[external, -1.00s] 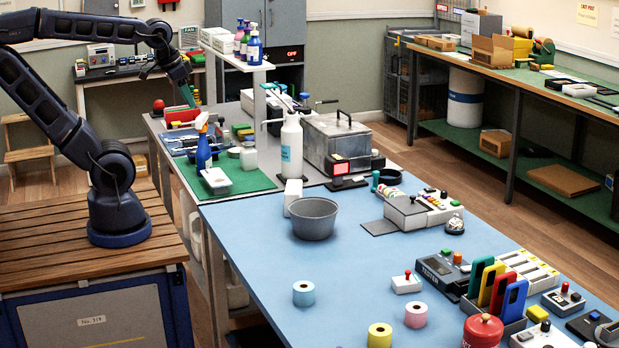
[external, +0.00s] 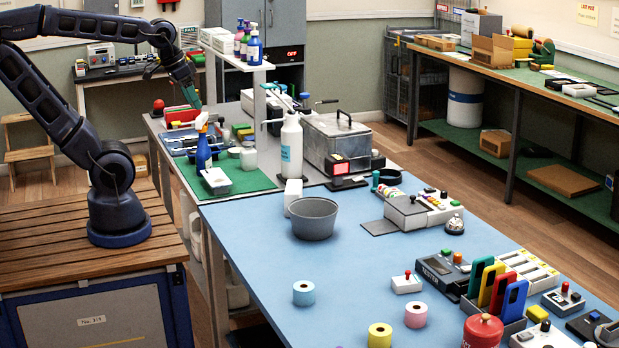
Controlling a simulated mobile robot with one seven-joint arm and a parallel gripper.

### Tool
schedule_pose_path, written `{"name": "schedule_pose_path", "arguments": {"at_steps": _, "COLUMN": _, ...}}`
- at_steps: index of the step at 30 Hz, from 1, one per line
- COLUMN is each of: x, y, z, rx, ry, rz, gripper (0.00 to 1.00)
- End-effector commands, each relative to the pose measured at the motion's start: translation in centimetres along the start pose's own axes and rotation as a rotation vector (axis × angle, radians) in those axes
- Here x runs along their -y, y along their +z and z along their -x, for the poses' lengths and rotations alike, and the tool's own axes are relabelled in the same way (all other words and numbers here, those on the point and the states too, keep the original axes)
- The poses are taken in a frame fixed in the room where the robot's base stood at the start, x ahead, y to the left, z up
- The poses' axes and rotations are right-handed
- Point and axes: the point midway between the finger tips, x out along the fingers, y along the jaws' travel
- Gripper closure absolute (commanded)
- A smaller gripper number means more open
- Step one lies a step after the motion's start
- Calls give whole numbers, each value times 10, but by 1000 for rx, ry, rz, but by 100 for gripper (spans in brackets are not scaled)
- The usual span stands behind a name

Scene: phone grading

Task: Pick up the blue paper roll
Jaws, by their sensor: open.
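The blue paper roll (external: 304,293) stands upright on the blue table top, near its left edge in the front half. My gripper (external: 193,101) is far from it, at the back left above the far end of the workbench, near a red bin (external: 182,117). It is open and looks empty, though its fingertips are small in this view. A pink roll (external: 416,314) and a yellow roll (external: 380,335) stand to the right of the blue roll and nearer the camera.
A grey bowl (external: 313,219) and a white bottle (external: 292,146) stand behind the blue roll. A small box with a red knob (external: 407,283) is to its right. Phones in a rack (external: 497,290) are farther right. The blue table top around the roll is clear.

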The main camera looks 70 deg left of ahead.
Motion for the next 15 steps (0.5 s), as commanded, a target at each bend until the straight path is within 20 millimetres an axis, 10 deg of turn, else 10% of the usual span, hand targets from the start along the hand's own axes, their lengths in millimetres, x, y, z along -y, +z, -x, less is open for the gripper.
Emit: {"name": "schedule_pose_path", "arguments": {"at_steps": 15, "x": -116, "y": -66, "z": -73, "rx": 178, "ry": 227, "rz": 436, "gripper": 28}}
